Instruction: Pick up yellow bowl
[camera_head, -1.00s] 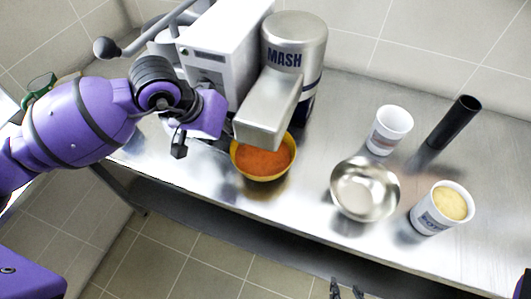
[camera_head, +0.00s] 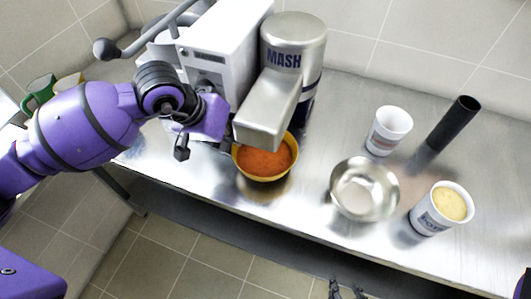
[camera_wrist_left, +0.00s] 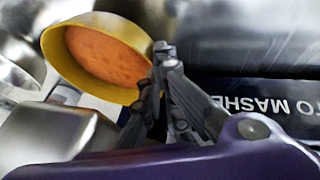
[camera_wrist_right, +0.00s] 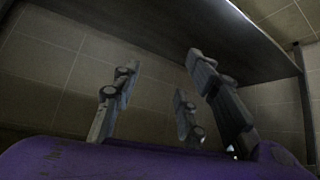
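The yellow bowl (camera_head: 262,178) holds an orange-red filling and stands at the counter's front edge, partly under the spout of the MASH machine. In the left wrist view the bowl (camera_wrist_left: 110,93) is at the upper left. My left gripper (camera_wrist_left: 158,62) has its fingertips together at the bowl's near rim, and they appear shut on it. In the head view the left gripper (camera_head: 222,147) is at the bowl's left side, mostly hidden by its own wrist. My right gripper (camera_head: 346,289) is low at the bottom edge, away from the bowl; its fingers are apart and empty in the right wrist view (camera_wrist_right: 155,75).
The MASH machine (camera_head: 290,50) stands behind and above the bowl. To the right on the counter (camera_head: 310,215) are a metal bowl (camera_head: 365,190), a white cup (camera_head: 388,130), a black cylinder (camera_head: 453,122) and a white cup with yellow contents (camera_head: 440,210). The counter underside (camera_wrist_right: 190,25) is above my right gripper.

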